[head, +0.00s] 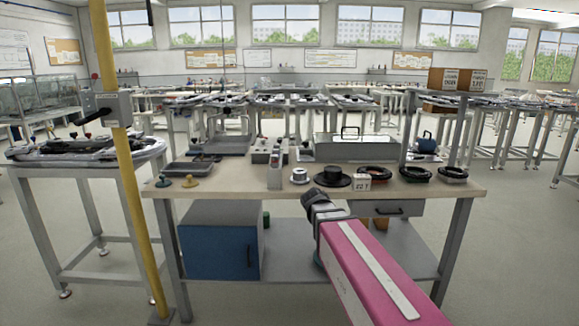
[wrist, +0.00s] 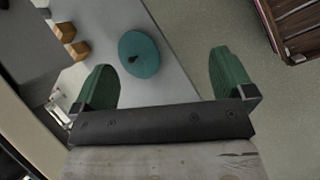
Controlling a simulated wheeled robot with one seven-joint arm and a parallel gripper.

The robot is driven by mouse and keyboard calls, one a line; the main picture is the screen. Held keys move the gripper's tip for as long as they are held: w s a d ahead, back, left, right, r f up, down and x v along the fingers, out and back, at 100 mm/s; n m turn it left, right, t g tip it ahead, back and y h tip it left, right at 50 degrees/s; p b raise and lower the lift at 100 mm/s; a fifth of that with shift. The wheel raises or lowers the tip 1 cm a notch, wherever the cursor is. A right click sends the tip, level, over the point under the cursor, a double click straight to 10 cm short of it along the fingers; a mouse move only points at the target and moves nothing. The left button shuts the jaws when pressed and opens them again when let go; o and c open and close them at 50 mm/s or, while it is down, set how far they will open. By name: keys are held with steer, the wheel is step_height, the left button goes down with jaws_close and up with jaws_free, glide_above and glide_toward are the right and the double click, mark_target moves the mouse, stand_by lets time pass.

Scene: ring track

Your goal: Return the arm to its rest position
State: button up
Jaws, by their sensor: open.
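My gripper (wrist: 163,62) is open in the wrist view, its two green fingers wide apart with nothing between them held. Beyond the fingers a round teal disc (wrist: 139,54) with a dark knob lies on a grey surface, apart from them. In the head view my pink arm reaches from the bottom right toward the workbench (head: 225,180); its dark end joint (head: 316,200) is in front of the bench's front edge. The fingers cannot be made out in the head view.
The bench top holds a black hat-shaped piece (head: 332,178), several dark rings and a grey tray (head: 189,168). Below are a blue cabinet (head: 213,250), a drawer (head: 392,208) and a lower shelf (head: 290,262). A yellow post (head: 128,190) stands left. Floor at right is clear.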

steer(key=s+d+f+m+y, duration=0.1)
steer(key=s+f+m+y, duration=0.2)
steer(key=s+f+m, duration=0.2)
steer(key=s+d+f+m+g+y, duration=0.1)
steer(key=s+f+m+y, duration=0.2)
steer(key=f, duration=0.7)
steer(key=shift+s+m, duration=1.1)
steer(key=shift+m, duration=0.8)
